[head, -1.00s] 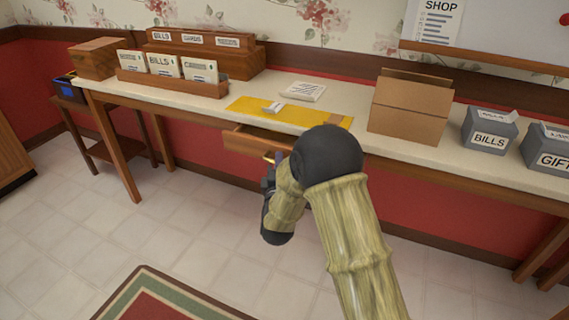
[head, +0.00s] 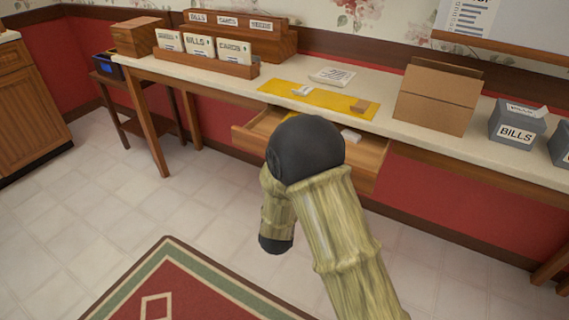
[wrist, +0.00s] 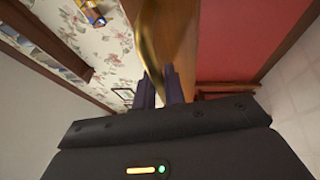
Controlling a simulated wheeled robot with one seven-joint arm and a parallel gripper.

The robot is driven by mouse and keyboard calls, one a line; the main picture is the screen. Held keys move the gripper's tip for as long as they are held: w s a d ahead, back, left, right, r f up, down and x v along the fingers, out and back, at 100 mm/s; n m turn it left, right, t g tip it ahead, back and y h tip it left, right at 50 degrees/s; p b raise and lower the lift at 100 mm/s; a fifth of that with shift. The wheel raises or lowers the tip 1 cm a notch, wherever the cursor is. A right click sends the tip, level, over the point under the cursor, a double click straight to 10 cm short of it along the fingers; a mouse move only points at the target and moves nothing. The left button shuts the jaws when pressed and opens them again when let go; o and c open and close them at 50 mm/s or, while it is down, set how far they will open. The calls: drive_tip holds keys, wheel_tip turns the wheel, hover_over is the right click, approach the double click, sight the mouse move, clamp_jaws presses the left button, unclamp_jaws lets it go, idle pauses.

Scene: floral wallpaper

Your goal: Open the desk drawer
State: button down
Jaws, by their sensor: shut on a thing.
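The wooden desk drawer (head: 369,163) stands pulled out from under the desk's light top (head: 235,87) in the head view. Its open inside shows on both sides of my arm, with a small white item (head: 350,135) in it. My gripper is hidden behind my arm in the head view. In the wrist view my gripper (wrist: 160,88) has its two dark fingers close together at the curved brass handle (wrist: 148,45) on the wooden drawer front (wrist: 180,40). The fingers are shut on the handle. Their exact contact is partly hidden.
A yellow mat (head: 325,99), a cardboard box (head: 435,97), a grey bills box (head: 516,133) and wooden card holders (head: 207,65) stand on the desk. A red rug (head: 160,290) lies on the tiled floor.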

drive_tip(key=c, duration=1.7)
unclamp_jaws()
drive_tip(key=shift+c, duration=0.2)
drive_tip(key=shift+s, duration=0.1)
drive_tip(key=s+f+p, duration=0.3)
drive_tip(key=s, duration=1.4)
drive_tip(key=shift+a, duration=0.25)
drive_tip(key=shift+w+f, duration=0.1)
